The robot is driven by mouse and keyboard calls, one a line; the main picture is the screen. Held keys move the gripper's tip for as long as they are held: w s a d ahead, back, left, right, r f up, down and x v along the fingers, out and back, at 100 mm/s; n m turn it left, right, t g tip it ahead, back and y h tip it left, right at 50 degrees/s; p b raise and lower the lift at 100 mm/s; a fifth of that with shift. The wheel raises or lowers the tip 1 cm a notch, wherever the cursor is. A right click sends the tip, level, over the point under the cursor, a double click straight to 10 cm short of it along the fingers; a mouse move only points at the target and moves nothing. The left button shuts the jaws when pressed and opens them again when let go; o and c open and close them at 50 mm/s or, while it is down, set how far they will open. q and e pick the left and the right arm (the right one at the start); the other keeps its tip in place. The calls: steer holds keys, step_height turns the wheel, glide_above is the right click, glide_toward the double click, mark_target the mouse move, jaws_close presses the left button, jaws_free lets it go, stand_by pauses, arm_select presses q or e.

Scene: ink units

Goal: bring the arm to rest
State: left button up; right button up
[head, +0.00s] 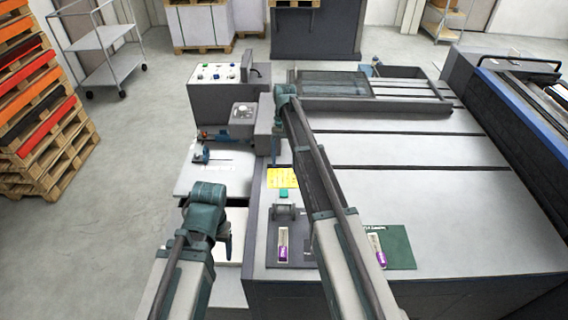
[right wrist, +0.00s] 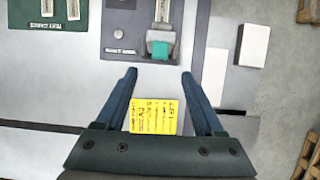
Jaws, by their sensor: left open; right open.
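My right gripper (right wrist: 160,85) is open in the right wrist view, its two fingers apart above a yellow printed label (right wrist: 153,117) with nothing between them. In the head view my right arm reaches up over the machine, and the yellow label (head: 283,178) shows beside it. My left gripper (head: 226,238) hangs low at the left over the machine's front edge, open, with nothing seen in it. A purple-and-white ink unit (head: 283,244) lies on a dark grey plate (head: 300,258). Another purple-ended piece (head: 377,250) lies on a green mat (head: 402,247), partly hidden by my right arm.
A grey control box (head: 222,98) with coloured buttons stands at the back left of the long machine bed (head: 440,190). A white shelf (head: 210,180) juts out left. Stacked pallets (head: 45,150) and a trolley (head: 110,75) stand on the floor. The bed's right side is clear.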

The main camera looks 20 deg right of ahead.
arm_select(q)
steer(key=shift+r+p, duration=0.35)
steer(key=shift+r, duration=0.45)
arm_select(e)
steer(key=shift+v, duration=0.9)
steer(key=shift+f, duration=0.1)
arm_select(q)
step_height(320, 180, down, 4)
steer(key=b, duration=0.4)
steer(key=shift+f, duration=0.15)
arm_select(e)
steer(key=s+a+f+n+t, duration=0.1)
steer(key=s+a, duration=0.3)
steer(key=s, duration=0.5)
steer(key=s+a+f+n+t+h, duration=0.1)
steer(key=s+a, duration=0.4)
steer(key=s, duration=0.5)
steer(key=s+a+f+n+t+h, duration=0.1)
steer(key=s+a+f+n+t, duration=0.1)
steer(key=s+a+n, duration=0.3)
steer(key=s+f, duration=0.1)
steer(key=s, duration=0.3)
steer(key=shift+s+a+f, duration=0.2)
steer(key=shift+f, duration=0.2)
